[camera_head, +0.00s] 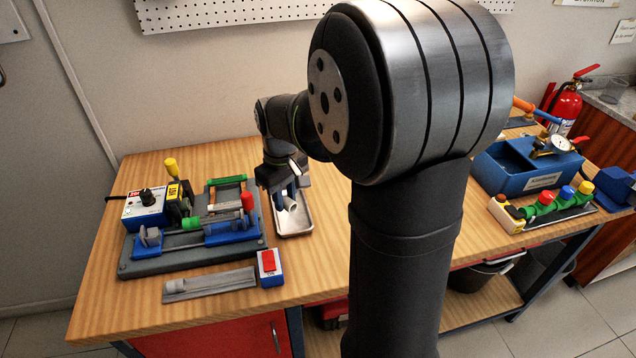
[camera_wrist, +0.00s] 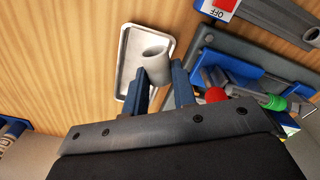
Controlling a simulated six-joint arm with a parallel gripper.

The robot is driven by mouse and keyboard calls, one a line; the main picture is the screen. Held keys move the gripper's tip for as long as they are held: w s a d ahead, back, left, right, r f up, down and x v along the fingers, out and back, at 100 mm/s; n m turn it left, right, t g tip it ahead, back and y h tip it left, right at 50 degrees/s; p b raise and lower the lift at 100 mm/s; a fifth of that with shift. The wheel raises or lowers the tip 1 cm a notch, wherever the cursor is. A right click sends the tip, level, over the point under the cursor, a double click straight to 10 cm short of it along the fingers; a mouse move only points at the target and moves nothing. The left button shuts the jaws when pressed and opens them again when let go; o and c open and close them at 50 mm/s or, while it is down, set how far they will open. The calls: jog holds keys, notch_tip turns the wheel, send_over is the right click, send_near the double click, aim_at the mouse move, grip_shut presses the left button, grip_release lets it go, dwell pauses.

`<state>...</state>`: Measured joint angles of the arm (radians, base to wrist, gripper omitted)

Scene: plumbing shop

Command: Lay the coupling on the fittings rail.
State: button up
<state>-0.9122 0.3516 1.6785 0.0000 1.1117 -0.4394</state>
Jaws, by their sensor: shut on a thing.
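The coupling is a short pale grey tube with an open end. In the wrist view the coupling (camera_wrist: 155,56) sits between the blue fingertips of my gripper (camera_wrist: 160,75), which is shut on it. In the head view the coupling (camera_head: 291,206) shows below my gripper (camera_head: 286,196), over a shallow metal tray (camera_head: 294,232). I cannot tell whether the coupling touches the tray. A long grey rail (camera_head: 222,283), which looks like the fittings rail, lies at the table's front left. A grey fitting sits at its left end. The rail also shows in the wrist view (camera_wrist: 280,18).
A switch box (camera_head: 270,268) with a red button stands at the rail's right end. A machine on a dark base (camera_head: 140,267) stands behind the rail. A blue bin with a gauge (camera_head: 515,178) and a valve manifold (camera_head: 545,205) are at the right. Bare wood lies right of the tray.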

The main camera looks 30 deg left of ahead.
aim_at(219, 281)
jog(key=s+a+n, duration=0.1)
jog(key=s+n, duration=0.1)
jog(key=s, duration=0.1)
jog(key=s+a+n, duration=0.1)
jog(key=s+n, duration=0.1)
jog(key=s, duration=0.2)
jog(key=s+a+f+n, duration=0.1)
jog(key=s+a+n, duration=0.1)
jog(key=s, duration=0.1)
jog(key=shift+s, duration=0.3)
jog(key=s+a+f+n, duration=0.1)
jog(key=s+n, duration=0.5)
jog(key=s, duration=0.3)
jog(key=shift+s+a+f, duration=0.1)
jog(key=shift+a+f, duration=0.05)
jog(key=shift+f, duration=3.25)
jog(key=o, duration=1)
jog(key=shift+r, duration=0.1)
